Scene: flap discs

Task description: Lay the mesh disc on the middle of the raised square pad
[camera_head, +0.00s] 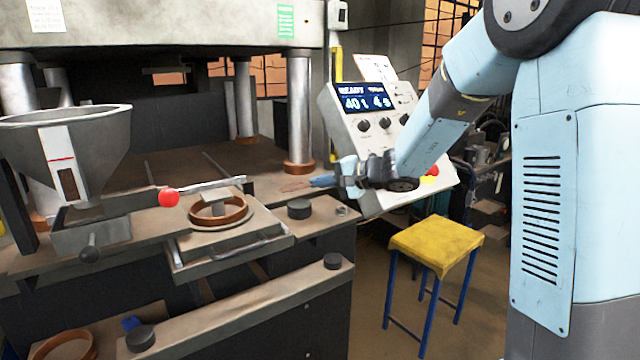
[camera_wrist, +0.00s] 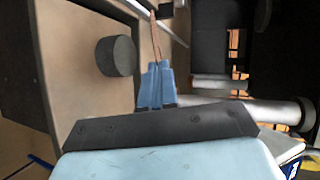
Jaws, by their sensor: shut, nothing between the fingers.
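A thin flat reddish-brown piece (camera_head: 295,185), which may be the mesh disc, shows at the tips of my gripper (camera_head: 322,181) above the bench. In the wrist view the piece (camera_wrist: 156,38) is nearly edge-on, just beyond the blue fingertips (camera_wrist: 155,66). The fingers are together; I cannot tell whether they touch it. I cannot tell whether this plate is the pad.
Dark round blocks (camera_head: 300,208) (camera_head: 332,261) stand on the bench. A hopper (camera_head: 65,140) is at left and a control panel (camera_head: 365,125) behind my gripper. A yellow stool (camera_head: 437,243) stands right.

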